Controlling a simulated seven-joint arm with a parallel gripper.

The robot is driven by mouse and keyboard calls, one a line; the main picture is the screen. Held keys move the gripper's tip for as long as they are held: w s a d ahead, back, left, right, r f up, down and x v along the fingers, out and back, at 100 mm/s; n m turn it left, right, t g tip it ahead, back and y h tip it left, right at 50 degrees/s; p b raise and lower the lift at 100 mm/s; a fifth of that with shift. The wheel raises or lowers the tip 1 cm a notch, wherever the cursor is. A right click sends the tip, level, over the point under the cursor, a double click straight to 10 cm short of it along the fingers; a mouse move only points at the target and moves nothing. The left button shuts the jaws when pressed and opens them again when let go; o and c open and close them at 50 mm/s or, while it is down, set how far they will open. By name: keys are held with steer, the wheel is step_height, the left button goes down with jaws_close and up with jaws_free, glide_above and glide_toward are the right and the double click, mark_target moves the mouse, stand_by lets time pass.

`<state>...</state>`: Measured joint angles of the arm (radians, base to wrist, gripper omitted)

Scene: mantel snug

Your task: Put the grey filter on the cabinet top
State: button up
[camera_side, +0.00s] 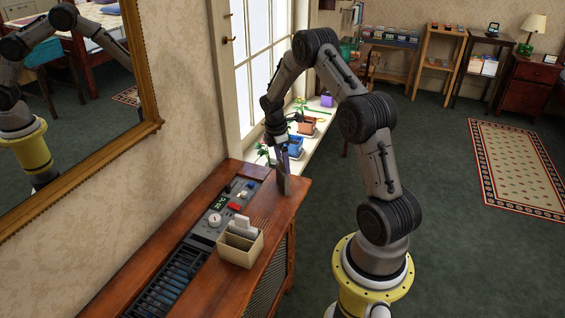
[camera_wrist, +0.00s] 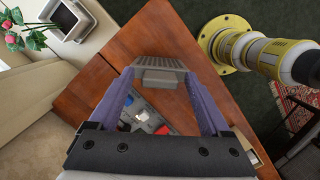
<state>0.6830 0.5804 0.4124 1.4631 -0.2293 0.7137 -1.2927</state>
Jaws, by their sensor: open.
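The grey filter (camera_side: 283,187) is a thin, slotted piece at the far end of the wooden cabinet top (camera_side: 279,202), seen nearly edge-on in the side view. In the wrist view the filter (camera_wrist: 160,80) lies between and just beyond my fingertips, over the brown wood (camera_wrist: 160,40). It appears to stand on the cabinet top, but its contact with the wood is not clear. My gripper (camera_side: 281,165) points down just above the cabinet's far end. Its two purple fingers (camera_wrist: 159,73) are apart, one at each side of the filter.
A control panel (camera_side: 215,216) with a dial, display and red button is set into the cabinet. A beige divided box (camera_side: 241,250) with pale pieces stands near the front edge. Potted plants line the window sill (camera_side: 316,140). The wood between box and gripper is mostly clear.

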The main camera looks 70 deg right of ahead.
steer(key=w+a+r+m+t, duration=0.1)
steer(key=a+r, duration=0.3)
steer(key=r, duration=0.6)
steer(key=a+r+m, duration=0.1)
steer(key=a+r, duration=0.4)
steer(key=r, duration=0.4)
steer(key=s+a+r+m+t, duration=0.2)
steer(key=s+a+r, duration=0.2)
steer(key=a+r, duration=0.5)
steer(key=s+a+f+m+t+y, duration=0.1)
steer(key=s+a+m+t, duration=0.2)
steer(key=s+a, duration=1.1)
steer(key=shift+s+a+f+m+t, duration=0.25)
steer(key=shift+s+m+t, duration=0.15)
steer(key=shift+s+m, duration=0.45)
